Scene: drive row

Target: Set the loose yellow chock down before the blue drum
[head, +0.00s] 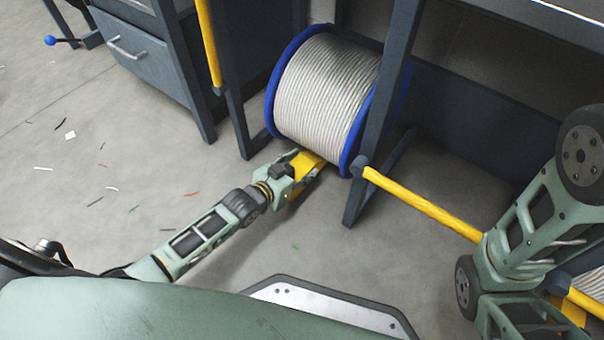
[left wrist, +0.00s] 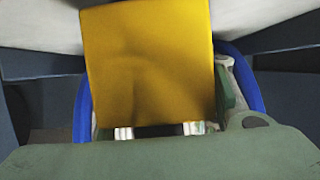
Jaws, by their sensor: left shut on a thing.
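The blue drum (head: 325,85) has blue rims and is wound with pale cable. It stands upright on its rims inside a dark frame. My left gripper (head: 296,170) is shut on the yellow chock (head: 309,160), low in front of the drum and close to its near side. In the left wrist view the chock (left wrist: 150,65) fills the middle, with blue rim showing on both sides behind it. Whether the chock touches the floor or the drum I cannot tell. My right arm is at the right of the head view; its gripper does not show.
A dark frame post (head: 379,120) stands just right of the chock. A yellow bar (head: 420,204) runs right from it. Another yellow bar (head: 208,42) hangs at the upper left, beside a drawer cabinet (head: 150,62). The floor (head: 130,165) at left is open, with small scraps.

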